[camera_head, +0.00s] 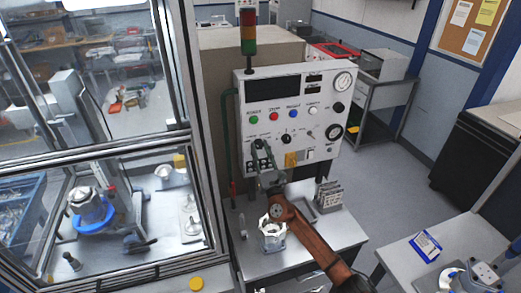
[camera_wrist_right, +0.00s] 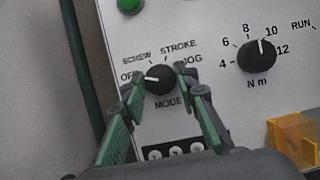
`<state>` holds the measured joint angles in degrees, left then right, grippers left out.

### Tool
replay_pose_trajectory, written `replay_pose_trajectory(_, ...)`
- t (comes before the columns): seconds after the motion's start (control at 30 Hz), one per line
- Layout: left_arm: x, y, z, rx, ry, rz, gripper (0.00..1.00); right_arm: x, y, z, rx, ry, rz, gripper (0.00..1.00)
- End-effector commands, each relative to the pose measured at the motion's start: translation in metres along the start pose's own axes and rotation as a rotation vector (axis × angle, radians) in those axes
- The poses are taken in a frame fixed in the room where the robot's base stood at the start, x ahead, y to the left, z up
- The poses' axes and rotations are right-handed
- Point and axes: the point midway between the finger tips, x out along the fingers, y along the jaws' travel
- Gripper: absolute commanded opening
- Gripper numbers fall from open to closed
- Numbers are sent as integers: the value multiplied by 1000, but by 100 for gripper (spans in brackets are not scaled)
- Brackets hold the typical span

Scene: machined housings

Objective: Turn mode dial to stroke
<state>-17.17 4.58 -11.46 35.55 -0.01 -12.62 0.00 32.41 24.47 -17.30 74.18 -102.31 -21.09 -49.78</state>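The mode dial (camera_wrist_right: 159,80) is a round black knob on the light grey panel (camera_wrist_right: 235,100) in the right wrist view. Its white pointer line points left, toward the OFF label. The labels SCREW, STROKE and JOG run clockwise from there; STROKE is above and slightly right of the knob. My right gripper (camera_wrist_right: 170,90) is open, with one green-padded finger on each side of the knob; I cannot tell whether either touches it. In the head view my right gripper (camera_head: 264,166) is at the panel's lower left and hides the dial. My left gripper is not in view.
A numbered torque dial (camera_wrist_right: 257,55) is right of the mode dial, and a green button (camera_wrist_right: 130,4) is above. A yellow part (camera_wrist_right: 294,139) sits lower right. Below the panel, a small table (camera_head: 325,236) holds a metal housing (camera_head: 271,238).

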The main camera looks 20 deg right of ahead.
Motion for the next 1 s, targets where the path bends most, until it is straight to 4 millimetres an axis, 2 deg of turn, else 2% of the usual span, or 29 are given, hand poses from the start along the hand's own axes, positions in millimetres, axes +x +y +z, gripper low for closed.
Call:
replay_pose_trajectory(0.03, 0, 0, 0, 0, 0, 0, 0, 0, 0, 0, 0, 0, 0, 22)
replay_pose_trajectory(0.3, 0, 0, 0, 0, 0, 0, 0, 0, 0, 0, 0, 0, 0, 4)
replay_pose_trajectory(0.67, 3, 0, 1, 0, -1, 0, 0, 0, 0, 0, 62, -1, -26, 3)
replay_pose_trajectory(1.0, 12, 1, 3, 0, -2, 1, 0, 0, 3, -1, 299, 0, -123, 3)
